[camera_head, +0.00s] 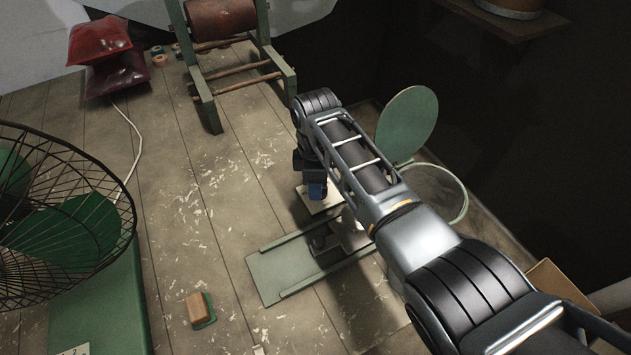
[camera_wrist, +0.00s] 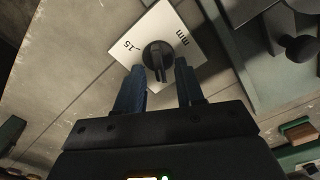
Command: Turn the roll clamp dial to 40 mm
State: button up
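The dial is a black knob (camera_wrist: 157,55) with a raised bar, on a white plate (camera_wrist: 185,22) marked "mm" and what looks like "15". The bar points toward my gripper in the wrist view; no 40 mark is readable there. My gripper (camera_wrist: 160,66) is open, its two blue-grey fingers apart at either side of the knob's near end. I cannot tell whether they touch it. In the head view my gripper (camera_head: 316,188) points down over the pale plate (camera_head: 328,204), and the knob is hidden there.
A green railed base (camera_head: 270,277) with dark fittings lies just in front of the plate. A caged fan (camera_head: 75,225) stands left and a small brush (camera_head: 200,308) lies at the front. A green frame (camera_head: 207,108) holding a brown roller (camera_head: 220,18) stands behind. A green disc (camera_head: 407,122) is at right.

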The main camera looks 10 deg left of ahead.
jog(key=shift+r, duration=3.9)
